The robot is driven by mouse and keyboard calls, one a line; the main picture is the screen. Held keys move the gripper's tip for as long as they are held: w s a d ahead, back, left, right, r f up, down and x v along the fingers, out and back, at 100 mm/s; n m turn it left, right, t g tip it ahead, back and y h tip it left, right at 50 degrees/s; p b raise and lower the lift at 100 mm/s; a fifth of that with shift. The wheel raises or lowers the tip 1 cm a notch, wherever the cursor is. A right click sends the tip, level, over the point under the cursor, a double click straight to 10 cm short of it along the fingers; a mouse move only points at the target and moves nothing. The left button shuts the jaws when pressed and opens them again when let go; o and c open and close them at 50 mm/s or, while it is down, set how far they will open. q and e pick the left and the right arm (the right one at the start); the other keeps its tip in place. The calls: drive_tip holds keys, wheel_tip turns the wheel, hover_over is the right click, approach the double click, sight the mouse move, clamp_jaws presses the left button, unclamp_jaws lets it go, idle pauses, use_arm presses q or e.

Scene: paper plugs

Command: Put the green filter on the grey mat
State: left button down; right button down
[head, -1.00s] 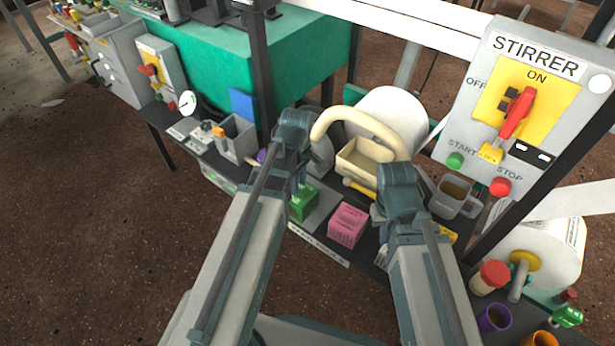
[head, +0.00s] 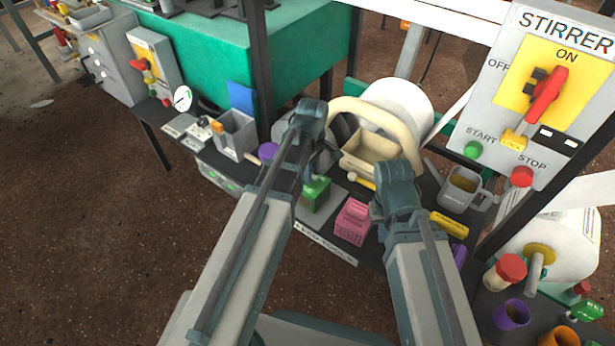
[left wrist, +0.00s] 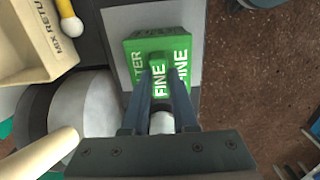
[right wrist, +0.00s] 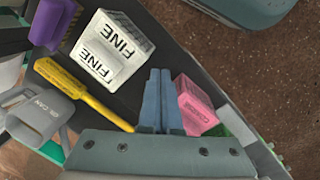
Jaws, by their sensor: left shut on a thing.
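The green filter (left wrist: 160,60), a block with a raised grip marked FINE, is between the fingers of my left gripper (left wrist: 160,75), which is shut on its grip. It also shows in the head view (head: 315,196), partly behind my left arm. The flat grey mat (left wrist: 112,22) lies under and around the filter in the left wrist view; I cannot tell whether the filter's base touches it. In the head view the mat (head: 334,205) shows beside the filter. My right gripper (right wrist: 160,80) has its fingers together, with nothing seen between them.
A pink filter (right wrist: 196,108) stands close beside my right fingers. A white filter (right wrist: 112,50), a yellow-handled tool (right wrist: 82,90) and a grey mug (right wrist: 38,118) are near. A beige tray (head: 365,155) stands behind. The stirrer panel (head: 540,95) rises at right.

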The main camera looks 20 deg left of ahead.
use_arm(q)
drive_tip(key=shift+r, duration=0.1)
drive_tip(key=shift+f, duration=0.25)
drive_tip(key=c, duration=0.7)
unclamp_jaws()
drive_tip(key=shift+r, duration=0.2)
wheel_tip(320, 180, up, 12)
drive_tip(key=p, duration=1.2)
